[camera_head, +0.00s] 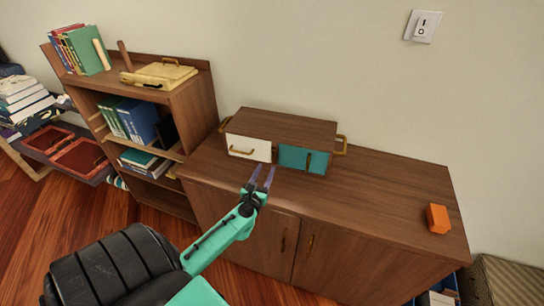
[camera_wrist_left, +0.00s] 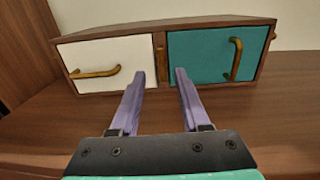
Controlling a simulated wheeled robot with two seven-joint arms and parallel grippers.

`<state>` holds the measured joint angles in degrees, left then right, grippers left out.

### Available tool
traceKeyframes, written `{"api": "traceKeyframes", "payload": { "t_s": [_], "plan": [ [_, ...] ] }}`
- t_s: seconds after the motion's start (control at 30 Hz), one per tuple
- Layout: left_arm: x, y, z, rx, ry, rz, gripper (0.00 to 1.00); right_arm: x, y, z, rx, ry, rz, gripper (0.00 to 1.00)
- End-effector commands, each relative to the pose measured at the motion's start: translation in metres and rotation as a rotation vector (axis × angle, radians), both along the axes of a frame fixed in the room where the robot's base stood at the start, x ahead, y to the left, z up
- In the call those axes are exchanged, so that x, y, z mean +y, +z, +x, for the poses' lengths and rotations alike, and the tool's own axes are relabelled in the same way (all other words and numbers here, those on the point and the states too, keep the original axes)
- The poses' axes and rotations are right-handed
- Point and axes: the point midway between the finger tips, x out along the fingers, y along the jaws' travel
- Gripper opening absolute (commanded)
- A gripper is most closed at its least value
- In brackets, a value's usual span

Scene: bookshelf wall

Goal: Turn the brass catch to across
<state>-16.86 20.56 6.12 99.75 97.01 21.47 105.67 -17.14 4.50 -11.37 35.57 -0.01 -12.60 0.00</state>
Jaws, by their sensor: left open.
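A small wooden cabinet (camera_head: 290,124) stands on the sideboard, with a white front on the left and a teal front on the right. My right gripper is not in view.
The white front has a horizontal brass handle (camera_wrist_left: 96,72), the teal one a vertical handle (camera_wrist_left: 235,58). The cabinet has brass side handles. An orange block (camera_head: 437,219) lies at the right of the sideboard top (camera_head: 385,190), with clear room between. A bookshelf (camera_head: 196,105) stands left.

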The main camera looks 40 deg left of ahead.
Motion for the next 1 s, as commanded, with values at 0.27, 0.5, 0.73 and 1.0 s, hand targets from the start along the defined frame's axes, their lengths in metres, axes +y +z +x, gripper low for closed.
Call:
{"api": "traceKeyframes", "payload": {
  "t_s": [0.27,0.5,0.73,1.0],
  "plan": [
    [0.025,-0.002,0.061,-0.001,-0.001,0.001,0.46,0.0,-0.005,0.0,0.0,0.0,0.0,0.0],
    [0.03,-0.001,0.072,0.003,-0.002,0.001,0.46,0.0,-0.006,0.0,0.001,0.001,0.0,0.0],
    [0.03,-0.001,0.071,0.003,-0.002,0.001,0.08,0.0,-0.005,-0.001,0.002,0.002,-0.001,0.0],
    [0.029,-0.001,0.071,0.003,-0.002,0.005,0.0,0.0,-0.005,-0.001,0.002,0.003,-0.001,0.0]
  ]
}}
